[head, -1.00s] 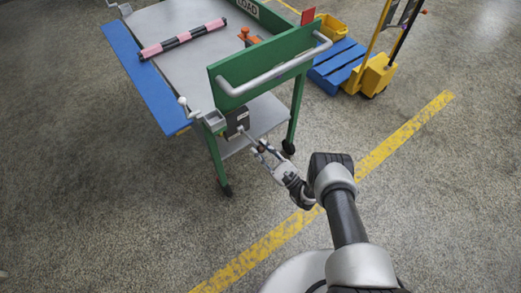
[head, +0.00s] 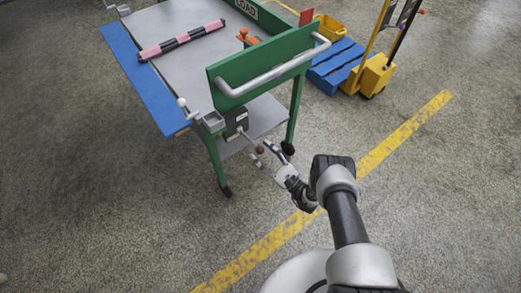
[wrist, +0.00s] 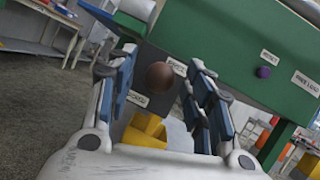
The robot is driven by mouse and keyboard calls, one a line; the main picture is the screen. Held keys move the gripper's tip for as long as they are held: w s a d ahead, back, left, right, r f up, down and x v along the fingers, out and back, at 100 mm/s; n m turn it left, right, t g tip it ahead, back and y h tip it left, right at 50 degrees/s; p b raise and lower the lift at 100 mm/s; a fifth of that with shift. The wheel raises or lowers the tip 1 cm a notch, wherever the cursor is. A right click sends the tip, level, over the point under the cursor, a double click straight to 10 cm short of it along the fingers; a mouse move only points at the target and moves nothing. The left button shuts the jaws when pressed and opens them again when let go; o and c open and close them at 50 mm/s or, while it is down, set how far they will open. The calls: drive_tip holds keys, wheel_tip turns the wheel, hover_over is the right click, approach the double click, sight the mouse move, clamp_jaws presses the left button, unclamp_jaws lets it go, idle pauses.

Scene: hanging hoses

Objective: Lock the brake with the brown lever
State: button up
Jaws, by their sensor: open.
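The brown lever ends in a round brown knob (head: 260,149) on a thin rod. The rod runs down and to the right from the grey brake box (head: 237,121) under the green cart panel. My gripper (head: 264,153) is open, with its fingertips around or just short of the knob. In the wrist view the brown knob (wrist: 160,75) shows between the two spread blue-padded fingers (wrist: 160,85), clear of both. Small labels on the box sit beside the knob; their wording is too blurred to read surely. The rod behind the knob is hidden there.
The cart's green panel (head: 225,73) carries a grey push handle (head: 275,76). A crank with a white knob (head: 182,102) is at the cart's left corner. A purple knob (wrist: 264,72) is on the panel. A blue pallet (head: 330,70) stands behind.

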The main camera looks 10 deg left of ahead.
drive_tip(key=v, duration=0.6)
drive_tip(key=shift+c, duration=0.3)
